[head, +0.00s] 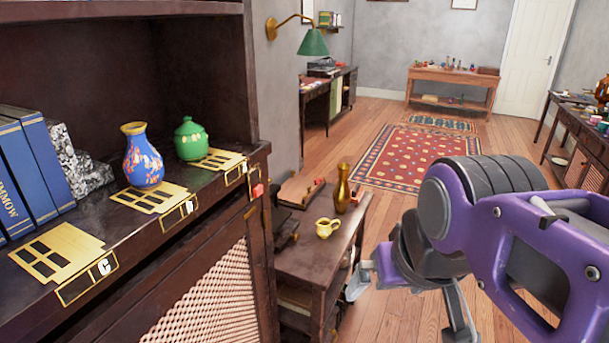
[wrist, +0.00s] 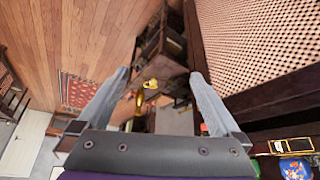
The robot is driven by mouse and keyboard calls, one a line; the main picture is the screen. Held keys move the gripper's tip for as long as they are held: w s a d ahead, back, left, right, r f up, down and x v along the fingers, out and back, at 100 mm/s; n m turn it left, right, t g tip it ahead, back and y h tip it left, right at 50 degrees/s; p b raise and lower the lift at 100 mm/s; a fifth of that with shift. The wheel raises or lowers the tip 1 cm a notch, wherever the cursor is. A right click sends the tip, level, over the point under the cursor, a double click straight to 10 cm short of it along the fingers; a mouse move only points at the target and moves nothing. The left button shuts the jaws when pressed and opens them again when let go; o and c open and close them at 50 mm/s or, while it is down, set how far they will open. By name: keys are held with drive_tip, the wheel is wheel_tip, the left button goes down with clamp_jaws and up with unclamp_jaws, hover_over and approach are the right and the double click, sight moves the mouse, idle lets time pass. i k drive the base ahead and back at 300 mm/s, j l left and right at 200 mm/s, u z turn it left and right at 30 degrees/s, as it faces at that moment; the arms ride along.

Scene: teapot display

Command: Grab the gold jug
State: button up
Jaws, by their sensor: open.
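A small gold jug (head: 327,228) with a handle stands on a low dark wooden table (head: 296,258) in the head view. Beside it, slightly farther back, stands a tall slim gold vase (head: 342,190). My gripper (head: 412,308) is open and empty, to the right of the table and apart from the jug. In the wrist view, the jug (wrist: 151,84) shows between the fingers of my gripper (wrist: 159,76), some distance beyond them.
A dark cabinet (head: 215,225) stands at the left, close to the table. It holds blue books (head: 30,160), a blue floral vase (head: 142,158), a green lidded pot (head: 190,140) and gold label cards. Open wood floor lies beyond, with a red rug (head: 410,158).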

sight(324, 230)
drive_tip(key=i+l+u, duration=0.1)
drive_tip(key=u, duration=0.7)
drive_tip(key=i+l+u, duration=0.1)
drive_tip(key=l+u, duration=0.25)
drive_tip(key=i+l+u, duration=0.1)
drive_tip(key=l+u, duration=0.45)
drive_tip(key=l, duration=0.65)
drive_tip(key=k+l+u, duration=0.2)
drive_tip(key=k+l, duration=0.2)
drive_tip(key=k, duration=0.2)
drive_tip(key=i+z, duration=0.2)
drive_tip(key=i, duration=0.45)
